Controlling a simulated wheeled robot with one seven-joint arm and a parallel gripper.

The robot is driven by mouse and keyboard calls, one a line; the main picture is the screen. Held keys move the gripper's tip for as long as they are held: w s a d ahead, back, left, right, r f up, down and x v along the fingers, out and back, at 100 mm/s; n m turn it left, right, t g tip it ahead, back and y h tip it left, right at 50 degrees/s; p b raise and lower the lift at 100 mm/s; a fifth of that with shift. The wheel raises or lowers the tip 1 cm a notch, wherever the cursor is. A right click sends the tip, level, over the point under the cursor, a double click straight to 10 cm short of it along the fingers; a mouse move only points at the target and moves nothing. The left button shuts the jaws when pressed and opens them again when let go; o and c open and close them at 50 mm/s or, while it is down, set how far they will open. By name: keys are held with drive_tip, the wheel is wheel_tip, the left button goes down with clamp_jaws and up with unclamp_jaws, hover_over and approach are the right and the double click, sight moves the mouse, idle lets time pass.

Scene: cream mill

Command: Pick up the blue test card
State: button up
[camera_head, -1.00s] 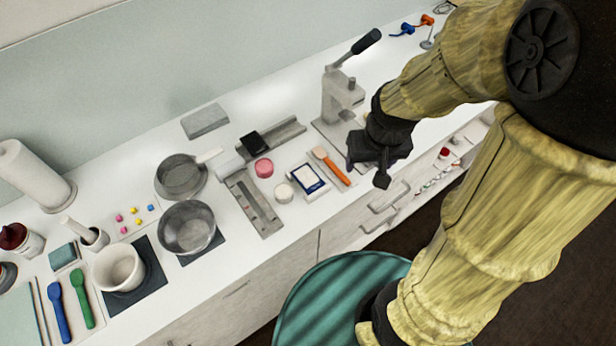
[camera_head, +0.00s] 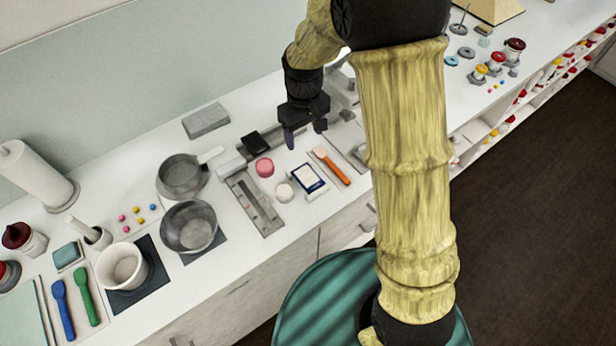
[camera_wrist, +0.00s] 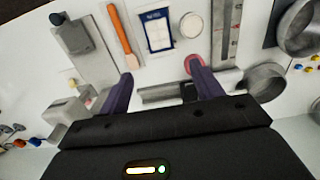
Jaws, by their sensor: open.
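The blue test card (camera_head: 308,181) is a white card with a blue border, lying flat on the white counter between a round white tub and an orange-handled spatula. In the wrist view the card (camera_wrist: 157,32) is at the top middle, ahead of the fingers. My gripper (camera_head: 306,139) is open and empty, above the counter on the far side of the card. In the wrist view my gripper (camera_wrist: 162,88) shows two dark fingers spread apart, with counter visible between them.
The white tub (camera_head: 284,191) and a pink tub (camera_head: 264,167) are left of the card. The orange-handled spatula (camera_head: 332,166) is close on its right. A grey ruled plate (camera_head: 254,203) lies further left. A steel pan (camera_head: 189,227) stands beyond it.

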drive_tip(key=p, duration=0.3)
hover_over(305, 175)
wheel_tip(305, 175, down, 12)
drive_tip(key=shift+s+r, duration=0.1)
drive_tip(key=shift+r, duration=0.1)
drive_tip(key=f+p, duration=0.1)
drive_tip(key=f, duration=0.1)
drive_tip(key=f+p, duration=0.2)
drive_tip(key=shift+w, duration=0.2)
drive_tip(key=shift+f, duration=0.6)
drive_tip(key=shift+w+f, duration=0.1)
drive_tip(key=shift+f, duration=0.15)
idle(0.6)
drive_tip(key=c, duration=0.7)
